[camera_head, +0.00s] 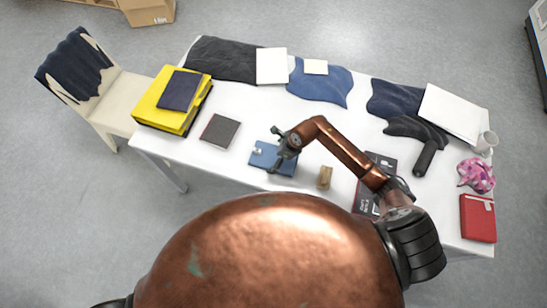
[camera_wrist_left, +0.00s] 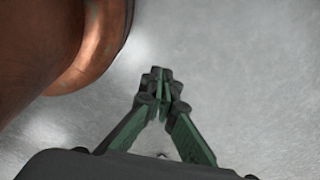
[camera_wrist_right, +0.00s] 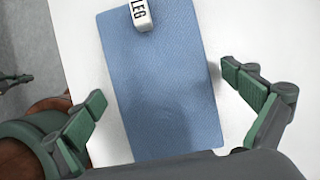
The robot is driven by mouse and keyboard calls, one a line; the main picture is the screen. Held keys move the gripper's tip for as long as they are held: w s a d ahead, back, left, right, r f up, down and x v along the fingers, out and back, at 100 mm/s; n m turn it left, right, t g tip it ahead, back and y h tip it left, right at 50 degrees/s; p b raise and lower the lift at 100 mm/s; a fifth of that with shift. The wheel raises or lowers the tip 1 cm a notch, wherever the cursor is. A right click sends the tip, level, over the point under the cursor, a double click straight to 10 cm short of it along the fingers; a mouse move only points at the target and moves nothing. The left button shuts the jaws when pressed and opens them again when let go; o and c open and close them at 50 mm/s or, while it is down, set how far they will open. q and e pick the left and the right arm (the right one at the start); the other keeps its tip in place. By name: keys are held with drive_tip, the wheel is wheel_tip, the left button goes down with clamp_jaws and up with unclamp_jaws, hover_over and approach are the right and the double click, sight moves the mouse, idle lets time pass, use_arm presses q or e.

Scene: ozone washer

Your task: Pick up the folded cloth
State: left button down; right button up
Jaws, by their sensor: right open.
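The folded cloth (camera_head: 264,158) is a flat blue rectangle on the white table, near its front edge. It also fills the middle of the right wrist view (camera_wrist_right: 165,95). A small white block (camera_wrist_right: 140,14) with dark letters rests on the cloth's far end. My right gripper (camera_head: 279,150) is over the cloth, open and empty. In the right wrist view its fingers (camera_wrist_right: 163,88) stand on either side of the cloth, apart from it; the height gap is hard to judge. My left gripper (camera_wrist_left: 160,78) is shut and empty over grey floor, away from the table.
On the white table (camera_head: 225,95), a dark book (camera_head: 220,131) and yellow box (camera_head: 165,108) lie left of the cloth. A small brown block (camera_head: 324,178) stands to its right. A red box (camera_head: 478,218) sits far right.

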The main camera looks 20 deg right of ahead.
drive_tip(key=c, duration=1.2)
use_arm(q)
drive_tip(key=shift+s, duration=0.5)
drive_tip(key=shift+w, duration=0.15)
use_arm(e)
drive_tip(key=shift+r, duration=0.15)
